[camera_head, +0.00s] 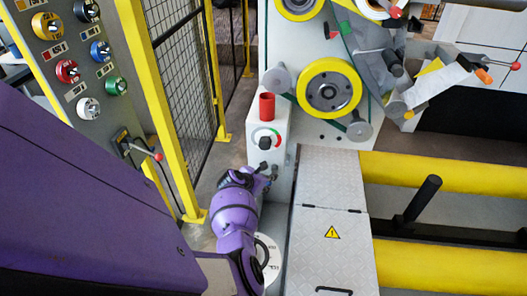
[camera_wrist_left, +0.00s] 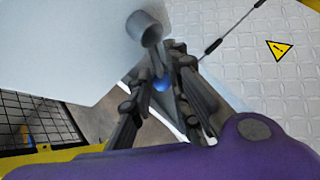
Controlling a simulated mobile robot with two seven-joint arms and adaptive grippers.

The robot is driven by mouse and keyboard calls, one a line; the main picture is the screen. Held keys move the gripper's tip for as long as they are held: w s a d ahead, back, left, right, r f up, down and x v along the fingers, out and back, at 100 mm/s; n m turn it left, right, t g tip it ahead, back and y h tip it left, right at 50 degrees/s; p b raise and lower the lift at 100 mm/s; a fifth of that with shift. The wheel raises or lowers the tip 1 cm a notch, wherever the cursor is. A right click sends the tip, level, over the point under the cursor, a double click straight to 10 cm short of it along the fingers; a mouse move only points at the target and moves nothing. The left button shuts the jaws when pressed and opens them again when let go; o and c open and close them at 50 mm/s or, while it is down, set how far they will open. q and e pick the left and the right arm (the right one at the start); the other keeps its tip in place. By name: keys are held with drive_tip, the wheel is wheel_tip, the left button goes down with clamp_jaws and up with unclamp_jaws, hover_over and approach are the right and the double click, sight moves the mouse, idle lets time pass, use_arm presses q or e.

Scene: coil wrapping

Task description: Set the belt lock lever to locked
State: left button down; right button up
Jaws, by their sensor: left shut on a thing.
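My left gripper (camera_head: 271,177) is at the lower front of the white control box (camera_head: 283,150). In the left wrist view, its two dark fingers (camera_wrist_left: 163,95) close around a small lever. The lever has a grey round hub (camera_wrist_left: 147,27) on the box's side and a blue ball end (camera_wrist_left: 161,85) between the fingers. It appears to be the belt lock lever, but no label is readable. The fingers hide part of it, and its locked side cannot be told. My right gripper is not in view.
A red cylinder (camera_head: 267,106) and a dial (camera_head: 265,138) are on the box above my gripper. A panel of coloured knobs (camera_head: 68,71) with a red-tipped lever (camera_head: 158,157) stands left, beside a yellow-framed fence (camera_head: 180,48). A metal plate (camera_head: 332,185) and yellow rollers (camera_head: 440,172) lie right.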

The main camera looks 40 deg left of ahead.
use_arm(q)
drive_tip(key=shift+w+d+f+n+t+h, duration=0.1)
drive_tip(key=shift+w+d+n+t+h, duration=0.15)
drive_tip(key=shift+t+h, duration=0.2)
drive_tip(key=shift+w+d+f+n+t+h, duration=0.1)
drive_tip(key=shift+d+n+t+h, duration=0.05)
drive_tip(key=shift+n+t+h, duration=0.25)
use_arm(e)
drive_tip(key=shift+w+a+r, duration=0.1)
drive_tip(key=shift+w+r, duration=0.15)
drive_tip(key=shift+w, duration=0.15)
use_arm(q)
drive_tip(key=c, duration=1.9)
unclamp_jaws()
drive_tip(key=shift+c, duration=0.2)
drive_tip(key=shift+o, duration=0.2)
drive_tip(key=shift+f, duration=0.1)
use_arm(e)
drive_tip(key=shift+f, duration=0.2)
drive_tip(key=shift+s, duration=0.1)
